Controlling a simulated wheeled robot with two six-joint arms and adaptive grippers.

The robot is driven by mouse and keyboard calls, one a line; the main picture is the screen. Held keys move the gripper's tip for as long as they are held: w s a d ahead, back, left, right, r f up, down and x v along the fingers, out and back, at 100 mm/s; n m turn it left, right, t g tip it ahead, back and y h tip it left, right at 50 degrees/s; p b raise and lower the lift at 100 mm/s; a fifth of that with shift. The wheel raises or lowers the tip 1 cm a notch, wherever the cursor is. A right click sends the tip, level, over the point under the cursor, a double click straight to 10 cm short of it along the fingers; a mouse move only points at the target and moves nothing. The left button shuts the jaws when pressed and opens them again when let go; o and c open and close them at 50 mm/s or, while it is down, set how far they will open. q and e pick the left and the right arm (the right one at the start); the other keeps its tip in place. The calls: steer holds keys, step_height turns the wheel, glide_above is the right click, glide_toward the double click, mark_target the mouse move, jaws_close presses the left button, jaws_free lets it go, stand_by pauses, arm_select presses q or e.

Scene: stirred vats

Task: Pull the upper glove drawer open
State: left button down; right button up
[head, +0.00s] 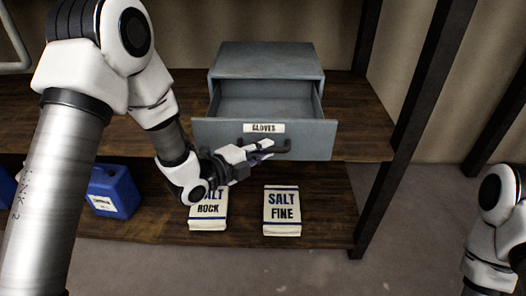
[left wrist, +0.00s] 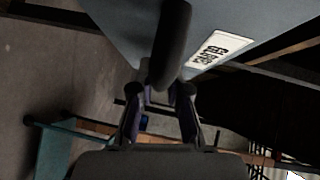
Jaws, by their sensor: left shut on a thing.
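The grey glove drawer (head: 315,135), with a white GLOVES label (head: 264,128), stands pulled out from its grey cabinet (head: 266,62). Its inside shows and looks empty. My left gripper (head: 266,147) is at the drawer's front, shut on the dark bar handle (head: 284,148) below the label. In the left wrist view the handle (left wrist: 173,38) runs between the fingers (left wrist: 160,95), and the label (left wrist: 218,50) is beside it. My right gripper is outside the frames; only part of my right arm shows at the right edge of the head view.
The cabinet stands on a wooden shelf (head: 362,125). On the lower shelf are a ROCK salt bag (head: 208,212), a FINE salt bag (head: 282,211) and a blue container (head: 113,190). A dark rack post (head: 394,150) is right of the drawer. Floor is clear in front.

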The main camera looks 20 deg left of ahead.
arm_select(q)
steer(key=shift+s+d, duration=0.2)
steer(key=shift+s, duration=0.5)
steer(key=c, duration=1.1)
jaws_free()
steer(key=shift+c, duration=0.2)
steer(key=v, duration=0.7)
steer(key=shift+s, duration=0.2)
